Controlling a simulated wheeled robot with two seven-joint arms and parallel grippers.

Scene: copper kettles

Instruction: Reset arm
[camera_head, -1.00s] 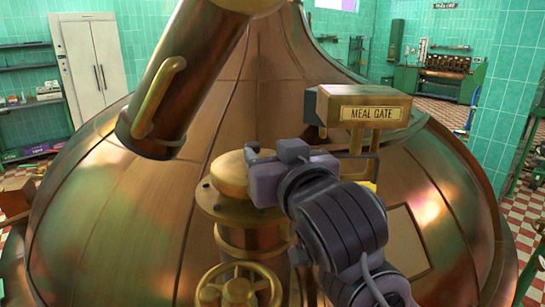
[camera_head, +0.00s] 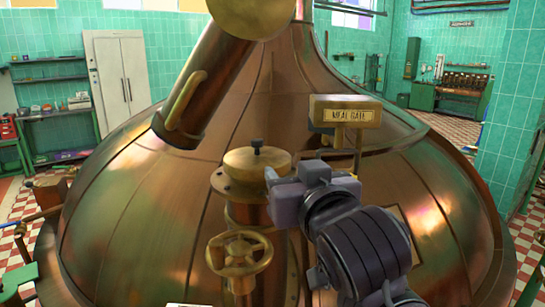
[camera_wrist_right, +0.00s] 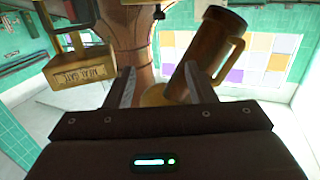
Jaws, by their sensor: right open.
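My right gripper (camera_head: 272,182) is in front of the large copper kettle (camera_head: 120,215), beside a brass lidded port (camera_head: 256,166) with a small dark knob on top. In the right wrist view its two fingers (camera_wrist_right: 160,88) stand apart with nothing held between them. A brass pipe with a handle (camera_wrist_right: 208,55) shows beyond the fingers, and the meal gate box (camera_wrist_right: 77,68) is at the upper left. My left gripper is not in view.
A brass handwheel (camera_head: 238,253) sits below the port. The meal gate sign box (camera_head: 345,111) stands behind my right arm. The angled copper pipe (camera_head: 205,85) hangs at the upper left. A white cabinet (camera_head: 122,82) and shelves line the back wall.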

